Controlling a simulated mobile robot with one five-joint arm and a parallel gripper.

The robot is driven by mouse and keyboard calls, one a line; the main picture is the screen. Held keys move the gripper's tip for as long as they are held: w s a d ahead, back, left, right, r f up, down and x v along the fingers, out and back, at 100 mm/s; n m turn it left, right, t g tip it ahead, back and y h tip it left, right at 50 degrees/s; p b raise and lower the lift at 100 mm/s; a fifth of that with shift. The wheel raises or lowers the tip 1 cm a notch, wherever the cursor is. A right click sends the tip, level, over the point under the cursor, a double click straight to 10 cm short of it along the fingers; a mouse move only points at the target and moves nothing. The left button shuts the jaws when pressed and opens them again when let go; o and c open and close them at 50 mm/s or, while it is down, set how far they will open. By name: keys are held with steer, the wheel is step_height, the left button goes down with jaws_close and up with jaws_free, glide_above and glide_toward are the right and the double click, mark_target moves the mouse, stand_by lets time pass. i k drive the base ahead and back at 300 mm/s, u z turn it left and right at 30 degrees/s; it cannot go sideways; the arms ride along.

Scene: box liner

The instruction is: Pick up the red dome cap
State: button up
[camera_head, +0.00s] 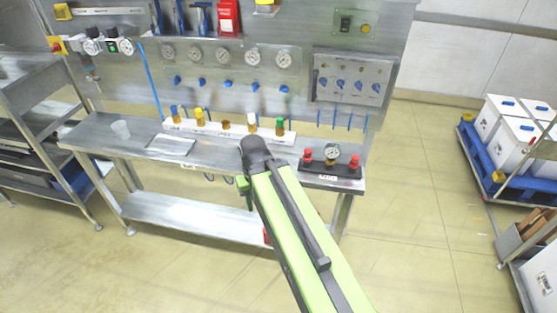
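Two small red caps show in the head view, on a black base (330,170) at the right end of the steel bench. The left red cap (307,156) and the right red cap (355,161) stand on either side of a round gauge (331,153). Both look rounded on top, but they are too small to tell their exact shape. My green arm reaches up from the bottom of the picture, and its dark joint lies left of the caps. My gripper's fingers do not show.
A gauge panel (225,65) stands behind. A shelf rack stands left, a blue pallet (480,165) right. The floor right of the bench is clear.

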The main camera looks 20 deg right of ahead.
mark_target(308, 152)
steer(key=u, duration=5.2)
steer(key=i, duration=0.15)
steer(key=z, duration=2.5)
steer(key=k, duration=0.1)
steer(key=u, duration=0.6)
steer(key=k, duration=1.95)
steer(key=z, duration=0.95)
steer(key=i, duration=1)
steer(key=u, duration=0.05)
